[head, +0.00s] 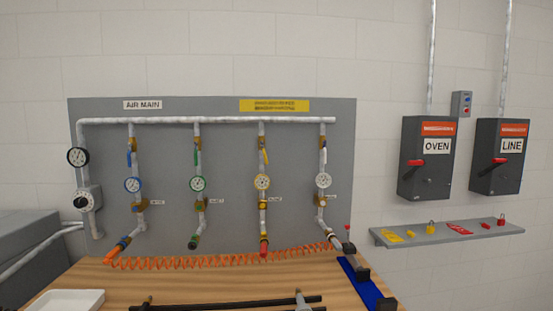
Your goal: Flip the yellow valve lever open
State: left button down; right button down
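The yellow valve lever (265,155) is on the third drop pipe from the left, on the grey wall panel (230,220). It looks small and hangs roughly along the pipe, just below the top header. A yellow-rimmed gauge (262,182) sits below it on the same drop, and a red fitting (264,248) ends that drop. Neither of my grippers shows in the head view.
Neighbouring drops carry a blue lever (128,155) and a green lever (197,155). An orange coiled hose (220,259) lies along the back of the wooden table (200,285). Black bars (230,304), a blue-railed tool (362,285) and a white tray (65,300) occupy its front.

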aim_at(265, 158)
jog(key=i, duration=0.9)
jog(key=k+l+z, duration=0.05)
jog(key=l, duration=0.05)
